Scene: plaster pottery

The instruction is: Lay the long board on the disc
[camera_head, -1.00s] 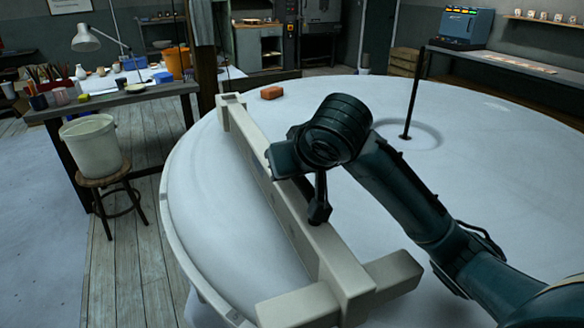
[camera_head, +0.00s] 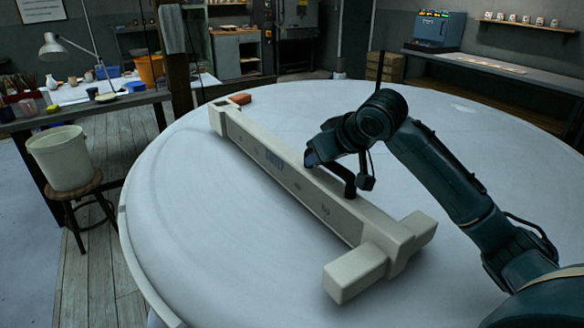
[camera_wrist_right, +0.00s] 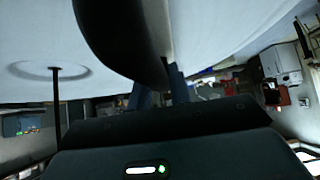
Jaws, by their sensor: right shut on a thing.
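The long board (camera_head: 285,182) is a pale beige beam with a crosspiece (camera_head: 358,274) at its near end and a smaller block at its far end. My left gripper is not in view.
A thin dark rod (camera_wrist_right: 57,105) stands on the disc. A bucket (camera_head: 60,158) on a stool (camera_head: 85,195) stands left of the disc, by a cluttered worktable (camera_head: 90,110). The disc's right side is mostly clear.

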